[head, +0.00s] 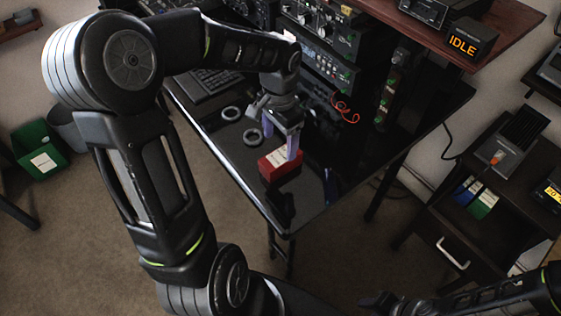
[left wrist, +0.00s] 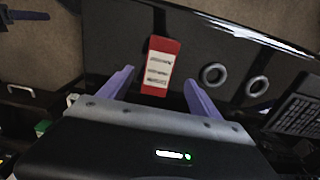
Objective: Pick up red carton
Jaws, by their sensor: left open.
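The red carton (head: 281,165), with a white label on its top, lies on the glossy black table (head: 225,150) near its front edge. In the left wrist view the carton (left wrist: 160,66) shows ahead of the fingertips, centred between them. My left gripper (head: 281,143) is open, with its two purple fingers pointing down just above and behind the carton.
Two dark rings (head: 231,113) lie on the table left of the gripper, with a keyboard (head: 208,84) behind them. Radio equipment (head: 325,45) stands at the back. A red cable (head: 346,108) lies right of the gripper. A dark cabinet (head: 490,215) stands to the right.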

